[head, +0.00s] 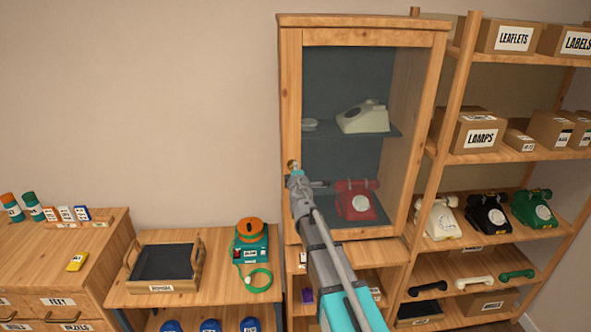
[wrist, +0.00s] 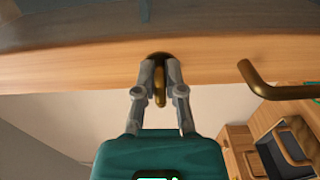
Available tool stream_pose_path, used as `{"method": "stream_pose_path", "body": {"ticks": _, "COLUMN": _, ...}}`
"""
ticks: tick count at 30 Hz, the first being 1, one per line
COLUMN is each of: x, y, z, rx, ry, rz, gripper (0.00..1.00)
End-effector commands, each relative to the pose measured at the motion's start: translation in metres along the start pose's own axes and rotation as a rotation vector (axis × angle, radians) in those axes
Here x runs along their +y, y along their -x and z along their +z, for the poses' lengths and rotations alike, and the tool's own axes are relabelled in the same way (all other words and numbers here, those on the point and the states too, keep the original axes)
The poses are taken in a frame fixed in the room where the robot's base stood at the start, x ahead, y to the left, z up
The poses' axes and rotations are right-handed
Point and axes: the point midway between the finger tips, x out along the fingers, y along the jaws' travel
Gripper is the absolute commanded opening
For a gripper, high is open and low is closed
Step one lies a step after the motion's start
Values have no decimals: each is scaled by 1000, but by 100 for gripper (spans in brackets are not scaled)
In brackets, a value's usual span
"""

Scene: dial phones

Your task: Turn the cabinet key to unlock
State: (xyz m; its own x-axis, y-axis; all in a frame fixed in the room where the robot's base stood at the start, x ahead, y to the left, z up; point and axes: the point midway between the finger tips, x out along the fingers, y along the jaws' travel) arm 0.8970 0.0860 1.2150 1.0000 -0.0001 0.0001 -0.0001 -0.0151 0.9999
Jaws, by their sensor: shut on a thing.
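The wooden cabinet (head: 291,100) has a glass front and stands in the middle of the head view. A brass key (wrist: 160,88) sits in a round dark keyhole plate on the cabinet's left door stile. The plate also shows in the head view (head: 292,165). My gripper (wrist: 160,75) is at the lock, its two fingers shut on the key from both sides. The key's bow points away from the door between the fingertips. In the head view my gripper (head: 296,174) hides most of the key. The door appears closed.
A brass door handle (wrist: 262,84) juts out beside the lock in the wrist view. Behind the glass are a cream phone (head: 362,117) and a red phone (head: 357,203). A low bench with a tray (head: 165,262) stands left; a shelf rack (head: 446,130) stands right.

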Motion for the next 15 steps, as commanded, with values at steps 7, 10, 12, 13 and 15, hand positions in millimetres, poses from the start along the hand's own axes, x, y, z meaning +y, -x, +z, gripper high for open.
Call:
{"method": "stream_pose_path", "body": {"ticks": 7, "x": 0, "y": 0, "z": 0, "rx": 0, "ry": -2, "rz": 0, "gripper": 17}}
{"method": "stream_pose_path", "body": {"ticks": 10, "x": 0, "y": 0, "z": 0, "rx": 0, "ry": -2, "rz": 0, "gripper": 35}}
{"method": "stream_pose_path", "body": {"ticks": 12, "x": 0, "y": 0, "z": 0, "rx": 0, "ry": -1, "rz": 0, "gripper": 48}}
{"method": "stream_pose_path", "body": {"ticks": 13, "x": 0, "y": 0, "z": 0, "rx": 0, "ry": -1, "rz": 0, "gripper": 48}}
{"method": "stream_pose_path", "body": {"ticks": 15, "x": 0, "y": 0, "z": 0, "rx": 0, "ry": -1, "rz": 0, "gripper": 48}}
